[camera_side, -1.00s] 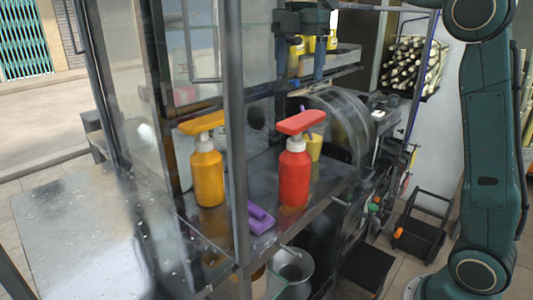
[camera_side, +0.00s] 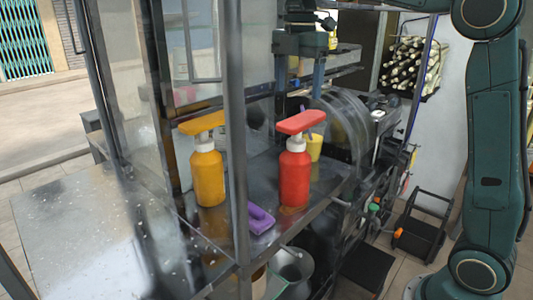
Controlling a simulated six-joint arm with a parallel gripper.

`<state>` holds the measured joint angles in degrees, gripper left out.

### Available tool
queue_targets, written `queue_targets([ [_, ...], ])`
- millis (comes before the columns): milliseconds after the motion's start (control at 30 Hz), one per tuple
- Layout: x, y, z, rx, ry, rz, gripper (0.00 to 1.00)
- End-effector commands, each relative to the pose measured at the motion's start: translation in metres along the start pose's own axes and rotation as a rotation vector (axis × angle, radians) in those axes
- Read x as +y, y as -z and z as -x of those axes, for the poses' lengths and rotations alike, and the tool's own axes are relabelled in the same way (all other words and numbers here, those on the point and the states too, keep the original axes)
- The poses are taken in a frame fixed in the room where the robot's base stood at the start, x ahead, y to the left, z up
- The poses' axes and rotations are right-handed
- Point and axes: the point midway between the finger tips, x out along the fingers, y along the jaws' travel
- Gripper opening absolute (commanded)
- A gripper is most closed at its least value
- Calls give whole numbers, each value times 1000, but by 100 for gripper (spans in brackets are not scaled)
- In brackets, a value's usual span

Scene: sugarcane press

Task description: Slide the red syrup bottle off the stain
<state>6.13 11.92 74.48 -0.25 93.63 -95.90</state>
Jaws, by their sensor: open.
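The red syrup bottle (camera_side: 295,178), with a white collar and red pump head, stands upright on the dark metal shelf (camera_side: 335,185). A brownish stain (camera_side: 291,209) shows at the front of its base; the rest of the stain is hidden under the bottle. My gripper (camera_side: 299,92) points down with its two blue-grey fingers apart and nothing seen between them. In the picture it is just above the red pump head; I cannot tell its exact distance in depth.
A purple object (camera_side: 260,218) lies in front, between the bottles. A yellow cup (camera_side: 314,147) is close behind the red bottle. The press drum (camera_side: 345,130) is at the back right.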

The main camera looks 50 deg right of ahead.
Motion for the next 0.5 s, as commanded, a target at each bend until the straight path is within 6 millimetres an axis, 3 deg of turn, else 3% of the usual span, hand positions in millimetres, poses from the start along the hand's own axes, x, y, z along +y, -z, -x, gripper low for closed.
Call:
queue_targets([
  [500, -1, 0, -64, 1, 2, 0, 76],
])
